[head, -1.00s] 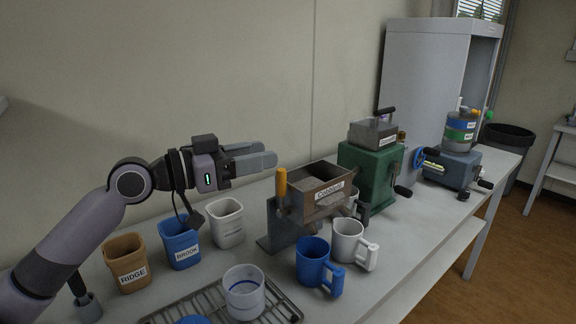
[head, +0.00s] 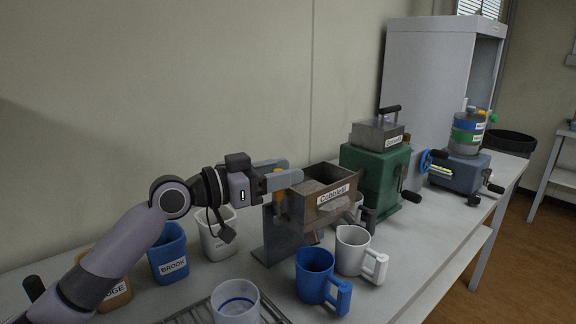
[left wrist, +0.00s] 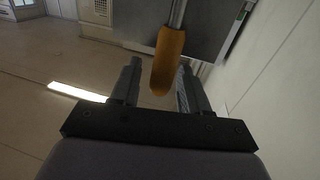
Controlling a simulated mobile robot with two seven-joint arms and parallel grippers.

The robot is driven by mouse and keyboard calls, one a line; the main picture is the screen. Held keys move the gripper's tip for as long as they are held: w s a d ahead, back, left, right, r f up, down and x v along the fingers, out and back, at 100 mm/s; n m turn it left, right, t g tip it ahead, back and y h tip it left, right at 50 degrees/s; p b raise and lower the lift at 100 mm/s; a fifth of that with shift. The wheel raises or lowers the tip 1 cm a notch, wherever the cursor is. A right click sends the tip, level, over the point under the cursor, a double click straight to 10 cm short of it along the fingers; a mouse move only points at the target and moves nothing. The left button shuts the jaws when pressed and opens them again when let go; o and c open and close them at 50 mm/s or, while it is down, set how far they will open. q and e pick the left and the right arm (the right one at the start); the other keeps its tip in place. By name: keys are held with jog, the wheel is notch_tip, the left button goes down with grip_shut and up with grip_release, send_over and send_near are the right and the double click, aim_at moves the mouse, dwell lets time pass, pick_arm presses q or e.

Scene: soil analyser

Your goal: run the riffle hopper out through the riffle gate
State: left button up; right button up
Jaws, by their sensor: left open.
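The riffle hopper (head: 320,204) is a brown open-topped box with a label on its front. It stands on a grey stand in the head view, and its inside shows only partly. An orange lever handle (head: 280,203) stands at its left side, and I take this to be the riffle gate's handle. My left gripper (head: 294,170) is open at this handle, with its fingers partly covering it. In the left wrist view the orange handle (left wrist: 168,62) lies between the open fingers of my left gripper (left wrist: 158,85), with no clear grip on it. My right gripper is not in view.
A blue jug (head: 314,273) and a white jug (head: 353,250) stand in front of the hopper. Blue (head: 168,255) and white (head: 218,238) tubs stand left. A clear cup (head: 235,304) is on a rack. A green machine (head: 376,180) stands right of the hopper.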

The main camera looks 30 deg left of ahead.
aim_at(296, 191)
pick_arm(q)
jog(key=shift+w+d, duration=0.45)
jog(key=shift+w, duration=0.15)
grip_shut()
jog(key=shift+s+d+m, duration=0.2)
jog(key=shift+d+m, duration=0.3)
jog(key=shift+m, duration=0.1)
jog(key=shift+s+d+f+m+y+p, duration=0.15)
jog(key=shift+d+m+p, duration=0.15)
jog(key=shift+m, duration=0.1)
jog(key=shift+s+d+f+m+y+p, duration=0.1)
jog(key=shift+d+m+y+p, duration=0.05)
jog(key=shift+d+m, duration=0.2)
grip_release()
jog(key=shift+s+a, duration=0.1)
